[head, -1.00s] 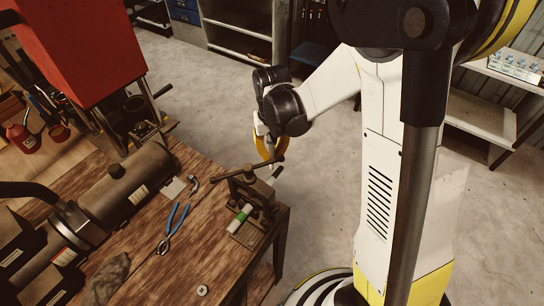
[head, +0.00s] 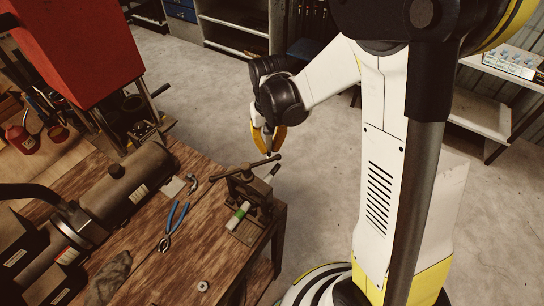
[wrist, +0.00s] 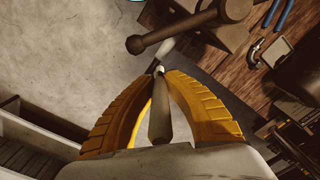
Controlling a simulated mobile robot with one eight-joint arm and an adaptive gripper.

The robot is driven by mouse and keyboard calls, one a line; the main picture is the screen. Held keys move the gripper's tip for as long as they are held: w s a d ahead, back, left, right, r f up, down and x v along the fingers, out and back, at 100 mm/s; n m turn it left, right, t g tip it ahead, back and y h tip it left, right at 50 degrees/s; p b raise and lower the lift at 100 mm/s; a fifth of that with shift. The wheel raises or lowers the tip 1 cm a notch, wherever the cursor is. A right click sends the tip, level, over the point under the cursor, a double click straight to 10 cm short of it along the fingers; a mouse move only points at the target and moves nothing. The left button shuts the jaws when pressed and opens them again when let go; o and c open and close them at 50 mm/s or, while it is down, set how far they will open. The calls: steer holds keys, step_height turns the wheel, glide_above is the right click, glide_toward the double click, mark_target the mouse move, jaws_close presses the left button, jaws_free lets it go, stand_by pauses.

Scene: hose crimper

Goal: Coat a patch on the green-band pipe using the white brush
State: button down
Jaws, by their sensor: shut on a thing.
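The green-band pipe (head: 238,217) is held in a dark vise (head: 246,190) at the corner of the wooden bench. Its green and white end shows on the near side, and a pale end sticks out on the far side. My gripper (head: 268,150) is beyond the vise, above the floor off the bench edge. In the wrist view, its yellow fingers (wrist: 160,74) are shut on a slim grey-brown handle with a pale tip, likely the brush (wrist: 160,118). The pale pipe end (wrist: 166,47) appears just past the fingertips. Whether brush and pipe touch I cannot tell.
The vise's bar handle (head: 262,162) with a ball end lies close to my fingers. Blue-handled pliers (head: 172,227) and a large dark cylinder (head: 128,185) lie on the bench. A red machine (head: 75,45) stands at left.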

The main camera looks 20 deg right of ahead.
steer(key=shift+f, duration=0.1)
steer(key=b, duration=0.3)
steer(key=shift+w+f+b, duration=0.1)
steer(key=shift+f+b, duration=0.2)
steer(key=shift+b, duration=0.55)
steer(key=shift+r+b, duration=0.15)
steer(key=shift+b, duration=0.3)
